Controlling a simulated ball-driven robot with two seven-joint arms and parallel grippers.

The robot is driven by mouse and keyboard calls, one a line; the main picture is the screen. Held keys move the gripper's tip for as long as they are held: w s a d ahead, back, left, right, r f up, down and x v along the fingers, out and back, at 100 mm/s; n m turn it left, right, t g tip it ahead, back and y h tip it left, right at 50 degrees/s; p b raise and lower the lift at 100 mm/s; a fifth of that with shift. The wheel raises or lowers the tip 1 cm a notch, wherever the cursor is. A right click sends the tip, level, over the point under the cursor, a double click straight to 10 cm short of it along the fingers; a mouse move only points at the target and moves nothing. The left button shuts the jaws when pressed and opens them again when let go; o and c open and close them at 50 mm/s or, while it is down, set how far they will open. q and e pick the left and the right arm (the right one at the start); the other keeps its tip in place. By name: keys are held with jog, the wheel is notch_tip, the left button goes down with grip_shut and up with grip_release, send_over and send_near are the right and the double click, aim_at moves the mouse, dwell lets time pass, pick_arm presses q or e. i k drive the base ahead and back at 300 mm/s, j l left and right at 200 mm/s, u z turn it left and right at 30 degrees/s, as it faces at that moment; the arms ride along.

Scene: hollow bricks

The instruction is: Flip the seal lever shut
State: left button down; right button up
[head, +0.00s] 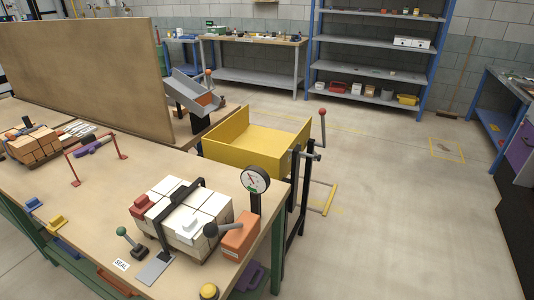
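The seal lever (132,242) stands at the front of the near workbench, next to a white label reading SEAL (121,265). It has a green ball knob (121,231) on a short dark arm that leans up and to the left from its pivot. A grey metal plate (154,269) lies just right of the label, in front of a block of white hollow bricks (207,204) with a dark strap (180,208) around it. A red brick (143,206) sits at the block's left corner. Neither of my grippers is in view.
A red frame (93,148) stands farther back. Bench top left of the lever is mostly clear. A yellow bin (257,142) stands beyond.

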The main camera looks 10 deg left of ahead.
aim_at(121, 231)
jog(key=u, duration=0.45)
jog(key=k+u, duration=0.15)
jog(key=u, duration=0.3)
jog(key=k+u, duration=0.1)
jog(key=u, duration=0.35)
jog(key=i+j, duration=0.1)
jog(key=j, duration=0.35)
jog(key=j+u, duration=0.1)
jog(key=j, duration=0.35)
jog(key=i+j, duration=0.15)
jog(key=j, duration=0.3)
jog(key=i+j+u, duration=0.1)
jog(key=j, duration=0.35)
jog(key=i+j, duration=0.1)
jog(key=j, duration=0.35)
